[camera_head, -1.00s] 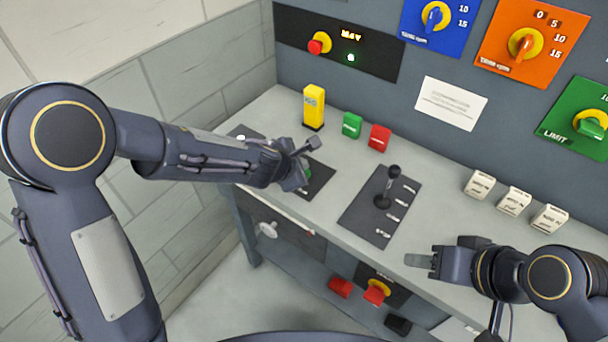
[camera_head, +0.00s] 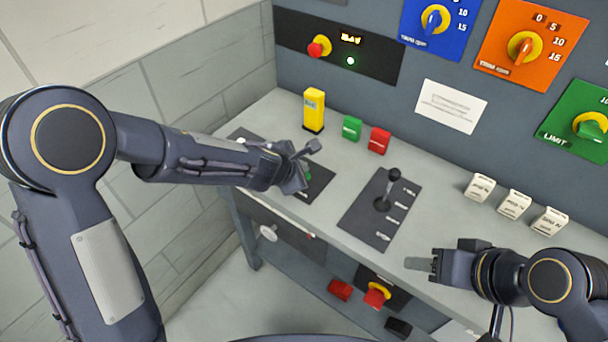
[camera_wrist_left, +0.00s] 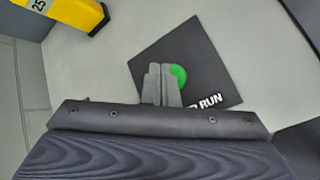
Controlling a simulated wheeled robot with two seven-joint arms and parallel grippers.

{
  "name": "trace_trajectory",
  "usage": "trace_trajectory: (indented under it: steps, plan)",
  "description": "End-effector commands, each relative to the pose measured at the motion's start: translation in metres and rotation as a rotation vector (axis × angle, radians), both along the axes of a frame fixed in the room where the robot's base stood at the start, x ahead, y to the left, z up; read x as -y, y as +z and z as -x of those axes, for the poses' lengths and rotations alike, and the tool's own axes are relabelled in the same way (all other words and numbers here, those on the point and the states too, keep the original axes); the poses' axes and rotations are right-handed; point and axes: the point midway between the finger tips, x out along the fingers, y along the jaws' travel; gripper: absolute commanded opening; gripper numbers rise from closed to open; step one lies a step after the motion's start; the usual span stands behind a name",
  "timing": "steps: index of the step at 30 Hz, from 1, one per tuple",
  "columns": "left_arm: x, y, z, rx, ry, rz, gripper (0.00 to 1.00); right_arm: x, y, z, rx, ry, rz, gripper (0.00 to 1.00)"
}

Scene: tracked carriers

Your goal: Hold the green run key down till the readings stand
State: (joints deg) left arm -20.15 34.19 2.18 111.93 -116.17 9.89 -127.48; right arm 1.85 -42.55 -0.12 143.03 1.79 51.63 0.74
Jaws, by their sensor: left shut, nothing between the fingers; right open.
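The green run key (camera_wrist_left: 180,74) is a round green button on a dark plate (camera_wrist_left: 205,50) marked RUN in the left wrist view. My left gripper (camera_wrist_left: 160,82) is shut and empty, with its fingertips over the left part of the key; whether it is pressed down I cannot tell. In the head view a sliver of the key (camera_head: 308,175) shows beside my left gripper (camera_head: 298,180), which hides most of it. A small display (camera_head: 351,39) with yellow characters, too blurred to read, is on the back panel above a lit green lamp (camera_head: 351,61). My right gripper (camera_head: 422,264) is open and empty above the bench front.
A yellow block (camera_head: 313,110), a green block (camera_head: 352,128) and a red block (camera_head: 379,140) stand behind the left gripper. A black-knobbed lever (camera_head: 388,185) rises between the grippers. White labelled blocks (camera_head: 514,203) stand at right.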

Motion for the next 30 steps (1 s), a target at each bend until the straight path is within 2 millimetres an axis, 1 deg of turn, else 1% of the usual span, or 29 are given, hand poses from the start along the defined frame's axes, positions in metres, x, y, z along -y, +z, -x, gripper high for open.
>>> trace_trajectory:
  steps: [22,30]
  plan:
    - [0.0001,-0.0003,0.0000,0.000,0.000,0.000,0.00,0.0000,-0.0002,0.0000,0.000,0.000,0.000,0.45]
    - [0.0001,-0.0091,0.0001,0.000,0.000,0.000,0.00,0.0000,-0.0092,0.0001,0.000,0.000,0.000,0.45]
